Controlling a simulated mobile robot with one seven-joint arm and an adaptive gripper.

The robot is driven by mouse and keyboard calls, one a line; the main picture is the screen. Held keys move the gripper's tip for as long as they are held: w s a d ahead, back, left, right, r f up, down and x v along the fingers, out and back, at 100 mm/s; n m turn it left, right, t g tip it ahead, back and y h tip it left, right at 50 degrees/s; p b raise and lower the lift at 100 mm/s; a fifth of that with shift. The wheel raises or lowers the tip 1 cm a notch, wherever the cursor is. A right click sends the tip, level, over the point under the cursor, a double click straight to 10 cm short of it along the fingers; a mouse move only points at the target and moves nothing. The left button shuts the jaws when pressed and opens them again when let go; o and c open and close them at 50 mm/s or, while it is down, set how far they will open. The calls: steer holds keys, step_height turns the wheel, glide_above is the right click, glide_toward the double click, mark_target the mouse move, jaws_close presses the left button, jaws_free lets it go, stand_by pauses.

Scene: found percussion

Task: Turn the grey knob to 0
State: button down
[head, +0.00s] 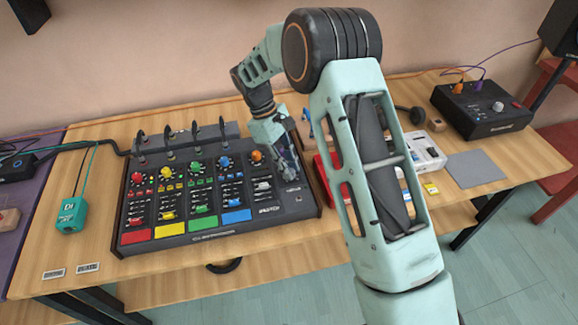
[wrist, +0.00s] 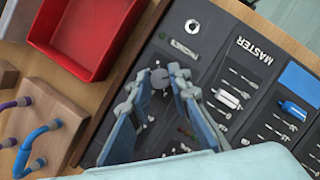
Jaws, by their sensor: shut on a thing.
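The grey knob (wrist: 160,79) is a small round cap on the dark mixer panel (wrist: 208,52), seen in the wrist view between my fingertips. My gripper (wrist: 161,77) is shut on it, one finger on each side. In the head view my gripper (head: 290,172) reaches down to the right end of the mixer (head: 310,208), and the grey knob is hidden there. Its pointer and scale marks are too small to read.
An orange knob (head: 257,156) and a white fader (head: 263,186) sit close to my gripper. A red tray (wrist: 107,42) and a wooden block (wrist: 62,112) with cables lie beside the mixer. A black box (head: 480,112) with a knob stands at the table's right end.

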steer(key=c, duration=1.8)
jaws_free()
steer(key=shift+r, duration=0.1)
steer(key=v, duration=1.1)
steer(key=shift+a+r, duration=0.2)
steer(key=shift+r, duration=0.15)
steer(key=shift+w, duration=0.1)
